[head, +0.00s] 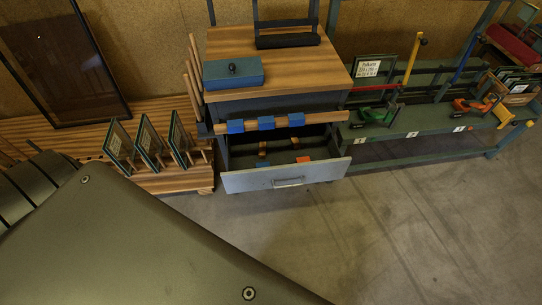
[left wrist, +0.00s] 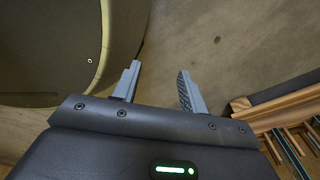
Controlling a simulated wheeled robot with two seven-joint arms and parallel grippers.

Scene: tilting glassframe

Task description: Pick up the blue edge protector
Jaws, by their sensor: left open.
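Several blue edge protectors sit in a row on the wooden rail (head: 328,118) along the cart's front: a left one (head: 235,126), a middle one (head: 266,122) and a right one (head: 296,119). I cannot tell which one the task means. My left gripper (left wrist: 159,68) shows in the left wrist view with its two fingers apart and nothing between them. Bare floor lies beyond the fingers; no blue protector shows there. In the head view my left arm fills the lower left and its gripper is hidden. My right gripper is in neither view.
The cart has a wooden top (head: 310,68) with a blue box (head: 233,72). Its drawer (head: 285,176) stands open below the rail, with small blue and orange pieces inside. Framed panes (head: 150,142) stand in a wooden rack at left. A green bench (head: 430,118) is at right. Front floor is clear.

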